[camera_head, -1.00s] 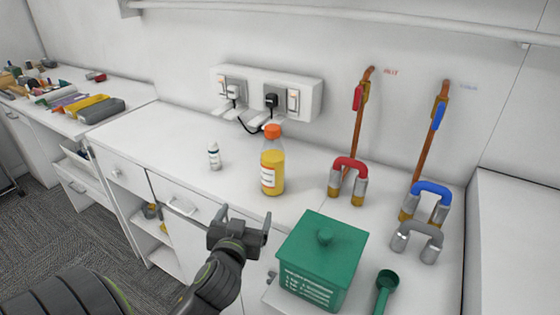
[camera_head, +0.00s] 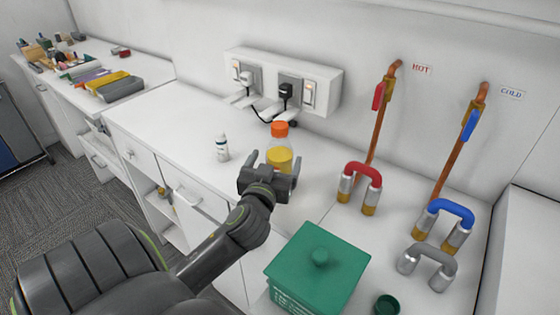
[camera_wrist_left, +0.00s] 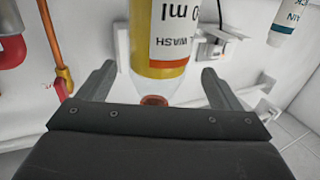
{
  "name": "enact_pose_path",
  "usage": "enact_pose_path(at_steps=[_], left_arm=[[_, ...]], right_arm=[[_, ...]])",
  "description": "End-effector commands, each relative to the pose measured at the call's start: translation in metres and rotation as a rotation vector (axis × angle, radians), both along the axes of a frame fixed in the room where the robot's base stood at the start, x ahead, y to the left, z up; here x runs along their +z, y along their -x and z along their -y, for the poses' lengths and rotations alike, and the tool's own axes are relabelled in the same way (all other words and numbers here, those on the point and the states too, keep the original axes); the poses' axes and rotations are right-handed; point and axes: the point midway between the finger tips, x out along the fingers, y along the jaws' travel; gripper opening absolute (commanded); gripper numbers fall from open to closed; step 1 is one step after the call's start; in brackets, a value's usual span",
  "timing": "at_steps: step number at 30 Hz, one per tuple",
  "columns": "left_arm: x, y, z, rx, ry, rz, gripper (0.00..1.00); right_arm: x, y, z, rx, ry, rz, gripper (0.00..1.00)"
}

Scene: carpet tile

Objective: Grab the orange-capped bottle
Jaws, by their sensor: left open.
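The orange-capped bottle (camera_head: 279,151) stands upright on the white counter, with yellow liquid inside. In the head view my left gripper (camera_head: 270,178) is in front of it and hides its lower part. In the left wrist view the bottle (camera_wrist_left: 163,35) appears upside down, between the two open fingers of my left gripper (camera_wrist_left: 160,88). Its orange cap (camera_wrist_left: 153,100) shows just past the gripper's edge. I cannot tell that either finger touches the bottle. My right gripper is not in view.
A small white bottle (camera_head: 222,148) stands to the left. A green lidded box (camera_head: 318,268) is at the front right. Red (camera_head: 361,183), blue (camera_head: 447,220) and grey (camera_head: 429,264) U-shaped pieces stand to the right. A socket panel (camera_head: 285,80) is on the wall behind.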

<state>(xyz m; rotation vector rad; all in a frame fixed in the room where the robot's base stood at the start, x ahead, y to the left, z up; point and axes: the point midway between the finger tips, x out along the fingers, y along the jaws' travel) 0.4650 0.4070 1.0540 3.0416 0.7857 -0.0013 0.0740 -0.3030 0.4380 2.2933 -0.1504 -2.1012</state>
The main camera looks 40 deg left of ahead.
Motion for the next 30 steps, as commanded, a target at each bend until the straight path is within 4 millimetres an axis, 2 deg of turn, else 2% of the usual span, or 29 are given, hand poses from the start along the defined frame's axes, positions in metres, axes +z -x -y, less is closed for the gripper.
enact_pose_path(at_steps=[6, 15, 24, 30], left_arm=[[0.003, -0.014, -0.007, -0.001, -0.001, 0.000, 0.86], [0.002, -0.046, -0.023, -0.001, -0.001, 0.000, 0.86], [0.001, -0.049, -0.024, -0.002, 0.000, 0.000, 0.86], [0.001, -0.049, -0.024, -0.001, 0.000, -0.001, 0.60]], right_arm=[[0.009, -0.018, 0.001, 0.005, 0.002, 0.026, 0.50], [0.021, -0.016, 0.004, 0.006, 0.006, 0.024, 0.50], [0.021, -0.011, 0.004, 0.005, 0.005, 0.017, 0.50], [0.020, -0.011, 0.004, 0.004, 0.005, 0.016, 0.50]])
